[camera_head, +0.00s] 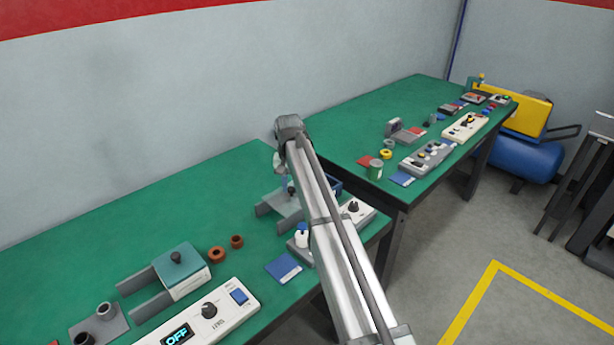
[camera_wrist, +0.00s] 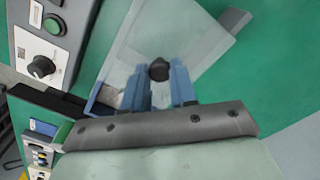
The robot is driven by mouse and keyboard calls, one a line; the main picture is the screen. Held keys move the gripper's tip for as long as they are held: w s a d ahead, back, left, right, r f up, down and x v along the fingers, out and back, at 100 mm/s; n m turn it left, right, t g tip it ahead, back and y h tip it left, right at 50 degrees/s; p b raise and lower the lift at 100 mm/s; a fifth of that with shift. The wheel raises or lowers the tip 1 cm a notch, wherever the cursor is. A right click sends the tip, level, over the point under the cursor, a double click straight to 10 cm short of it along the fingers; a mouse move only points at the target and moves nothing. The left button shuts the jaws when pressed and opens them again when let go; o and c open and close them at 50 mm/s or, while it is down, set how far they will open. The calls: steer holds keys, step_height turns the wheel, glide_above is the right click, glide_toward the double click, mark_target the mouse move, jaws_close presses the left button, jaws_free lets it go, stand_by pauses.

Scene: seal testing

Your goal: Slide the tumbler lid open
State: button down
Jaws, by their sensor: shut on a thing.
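The tumbler lid is a pale grey plate (camera_wrist: 190,40) with a black knob (camera_wrist: 159,69) in the wrist view. In the head view the lid (camera_head: 284,204) lies between grey rails, partly behind my arm. My gripper (camera_wrist: 158,78) has its two blue fingers at the knob, one on each side, and is shut on it. A narrow whitish gap with a blue edge (camera_wrist: 97,97) shows beside the lid. In the head view a dark blue box wall (camera_head: 333,185) shows right of my arm; my fingers there are mostly hidden.
A control panel with a black dial (camera_wrist: 40,66) stands close by. A similar unit with a teal lid (camera_head: 178,261), brown rings (camera_head: 217,254) and a panel reading OFF (camera_head: 178,336) are at front left. Bare green table (camera_head: 140,215) lies behind. A second table (camera_head: 345,110) holds several devices.

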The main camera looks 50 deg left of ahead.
mark_target(285, 199)
steer(key=s, duration=0.2)
steer(key=shift+s, duration=0.35)
steer(key=c, duration=0.9)
jaws_free()
steer(key=shift+r, duration=0.1)
step_height(285, 199, up, 14)
steer(key=shift+f, duration=0.2)
